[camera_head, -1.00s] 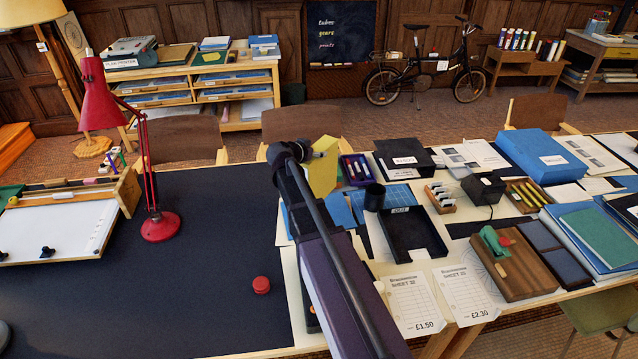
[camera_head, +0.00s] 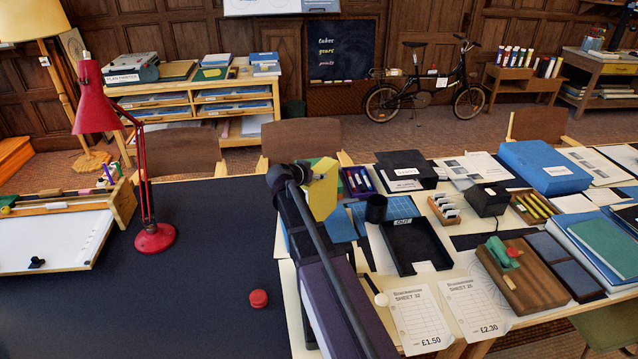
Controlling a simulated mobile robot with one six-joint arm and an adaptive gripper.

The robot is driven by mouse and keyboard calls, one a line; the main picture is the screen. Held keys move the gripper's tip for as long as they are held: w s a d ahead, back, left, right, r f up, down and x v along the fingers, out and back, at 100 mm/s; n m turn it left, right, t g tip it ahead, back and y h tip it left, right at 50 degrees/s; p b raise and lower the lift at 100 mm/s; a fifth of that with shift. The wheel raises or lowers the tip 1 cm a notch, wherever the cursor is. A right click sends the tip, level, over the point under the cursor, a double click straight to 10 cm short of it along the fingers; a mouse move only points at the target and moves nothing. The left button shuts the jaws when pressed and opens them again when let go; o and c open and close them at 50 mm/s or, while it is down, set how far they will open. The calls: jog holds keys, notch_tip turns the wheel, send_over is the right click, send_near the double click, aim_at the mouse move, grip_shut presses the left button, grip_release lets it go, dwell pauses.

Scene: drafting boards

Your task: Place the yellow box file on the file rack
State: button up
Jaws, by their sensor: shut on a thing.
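The yellow box file (camera_head: 324,196) is held up in the middle of the camera_head view, above the desk. My gripper (camera_head: 316,174) is shut on it near its upper left edge. My arm hides part of the gripper and the desk below. I cannot tell for sure which thing is the file rack. A low wooden shelf unit (camera_head: 196,112) with open compartments stands at the back left, well beyond the file and apart from it. Its compartments hold blue and grey flat items.
A red desk lamp (camera_head: 154,238) stands left of my arm. A black tray (camera_head: 414,247), a black cup (camera_head: 376,208) and a blue box (camera_head: 545,168) crowd the right desk. Chairs stand behind the desks. Carpet (camera_head: 350,133) lies open beyond. The dark left desktop (camera_head: 205,285) is mostly clear.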

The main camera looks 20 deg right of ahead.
jog(key=shift+f+b, duration=1.9)
jog(key=shift+f, duration=0.1)
jog(key=o, duration=1.2)
jog(key=shift+c, duration=0.2)
jog(key=shift+r, duration=0.2)
jog(key=p+v, duration=0.5)
jog(key=v, duration=0.7)
